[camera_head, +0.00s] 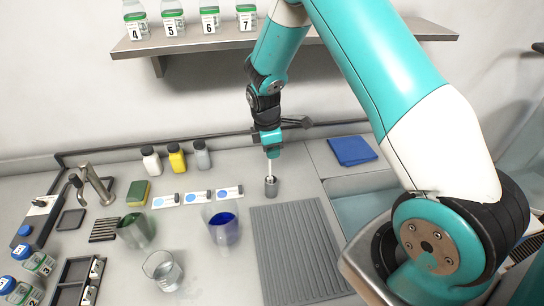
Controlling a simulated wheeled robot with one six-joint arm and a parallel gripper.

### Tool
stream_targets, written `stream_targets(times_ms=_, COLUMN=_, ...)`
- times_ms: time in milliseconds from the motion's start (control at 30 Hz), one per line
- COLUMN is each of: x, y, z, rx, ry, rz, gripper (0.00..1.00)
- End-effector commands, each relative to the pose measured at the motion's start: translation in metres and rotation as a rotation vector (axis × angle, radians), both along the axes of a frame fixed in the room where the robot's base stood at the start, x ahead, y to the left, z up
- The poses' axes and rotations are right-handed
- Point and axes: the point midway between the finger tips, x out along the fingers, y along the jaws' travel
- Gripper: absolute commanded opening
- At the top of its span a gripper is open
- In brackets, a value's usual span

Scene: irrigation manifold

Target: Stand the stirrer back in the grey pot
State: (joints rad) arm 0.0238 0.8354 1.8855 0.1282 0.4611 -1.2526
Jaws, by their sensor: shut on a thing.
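The stirrer (269,166) is a thin pale rod hanging upright below my gripper (269,151). My gripper is shut on its upper end. The grey pot (271,187) is a small cylinder standing on the counter, directly below the gripper. The stirrer's lower end meets the pot's mouth in the picture. I cannot tell how deep it is inside, as the pot's wall hides its tip.
A grey ribbed mat (296,250) lies in front of the pot. A beaker with blue liquid (224,228), a greenish beaker (135,231) and a clear beaker (162,270) stand left. A sink (365,205) is right. A shelf (200,40) with bottles hangs above.

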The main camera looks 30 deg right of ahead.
Motion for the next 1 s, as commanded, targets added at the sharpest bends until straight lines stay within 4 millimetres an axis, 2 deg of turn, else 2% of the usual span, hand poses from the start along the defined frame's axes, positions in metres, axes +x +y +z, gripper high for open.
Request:
stream_targets(times_ms=267, x=-0.001, y=0.000, z=-0.035, rx=0.001, ry=0.004, rz=0.001, gripper=0.00)
stream_targets(times_ms=667, x=-0.001, y=0.000, z=-0.043, rx=0.000, ry=0.001, rz=0.001, gripper=0.00)
stream_targets(times_ms=700, x=0.000, y=0.000, z=-0.041, rx=0.000, ry=0.001, rz=0.001, gripper=0.15)
stream_targets(times_ms=800, x=0.000, y=0.000, z=-0.041, rx=0.000, ry=0.001, rz=0.001, gripper=0.34)
stream_targets(times_ms=1000, x=0.000, y=0.000, z=-0.041, rx=0.000, ry=0.001, rz=0.001, gripper=0.34)
